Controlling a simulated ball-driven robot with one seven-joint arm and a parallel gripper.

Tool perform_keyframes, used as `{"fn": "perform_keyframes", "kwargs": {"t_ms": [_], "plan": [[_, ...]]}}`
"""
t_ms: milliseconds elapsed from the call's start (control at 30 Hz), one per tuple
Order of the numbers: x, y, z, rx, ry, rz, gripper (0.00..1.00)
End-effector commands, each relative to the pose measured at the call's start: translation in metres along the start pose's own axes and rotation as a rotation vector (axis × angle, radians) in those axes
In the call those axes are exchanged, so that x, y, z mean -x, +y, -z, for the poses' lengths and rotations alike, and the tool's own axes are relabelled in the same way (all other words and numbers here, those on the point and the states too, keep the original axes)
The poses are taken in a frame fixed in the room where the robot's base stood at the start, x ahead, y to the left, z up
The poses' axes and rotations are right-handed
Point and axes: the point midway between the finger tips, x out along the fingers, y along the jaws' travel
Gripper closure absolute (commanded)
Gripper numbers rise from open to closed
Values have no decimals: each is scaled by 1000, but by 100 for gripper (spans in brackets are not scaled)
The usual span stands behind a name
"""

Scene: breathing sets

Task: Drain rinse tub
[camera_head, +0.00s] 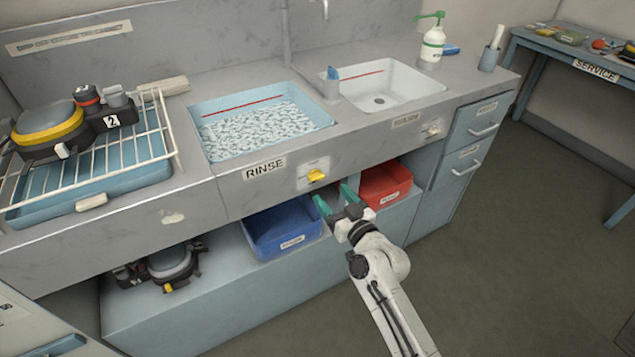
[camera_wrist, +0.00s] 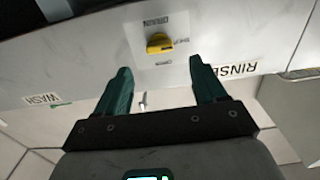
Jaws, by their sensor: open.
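The rinse tub (camera_head: 318,118) is a light blue basin set in the counter, with a red line on its inner wall and foamy or rippled water in it. The RINSE label (camera_head: 265,168) is on the counter front below it. A yellow drain knob (camera_head: 316,175) sits on a white plate right of that label. In the wrist view the yellow knob (camera_wrist: 159,43) lies ahead, between and beyond my fingertips, with DRAIN and SHUT lettering around it. My gripper (camera_head: 335,192) has green fingers, is open and empty, and is just below and right of the knob, apart from it.
A white basin (camera_head: 425,92) with a drain and a second knob (camera_head: 431,131) are to the right. A blue bin (camera_head: 290,258) and a red bin (camera_head: 368,203) stand on the shelf below. A rack (camera_head: 170,140) with a mask sits left. Floor at right is clear.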

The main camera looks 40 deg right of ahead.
Motion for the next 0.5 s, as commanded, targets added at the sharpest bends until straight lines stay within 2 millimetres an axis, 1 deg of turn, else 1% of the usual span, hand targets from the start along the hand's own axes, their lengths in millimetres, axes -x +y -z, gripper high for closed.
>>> {"fn": "perform_keyframes", "kwargs": {"t_ms": [33, 200, 333, 500], "plan": [[-11, 0, 2, -1, 2, 0, 30], [-41, 0, 1, -2, 1, 0, 30], [-59, 0, 0, -2, 0, 0, 30], [-72, 0, 0, -1, -1, 1, 30]]}}
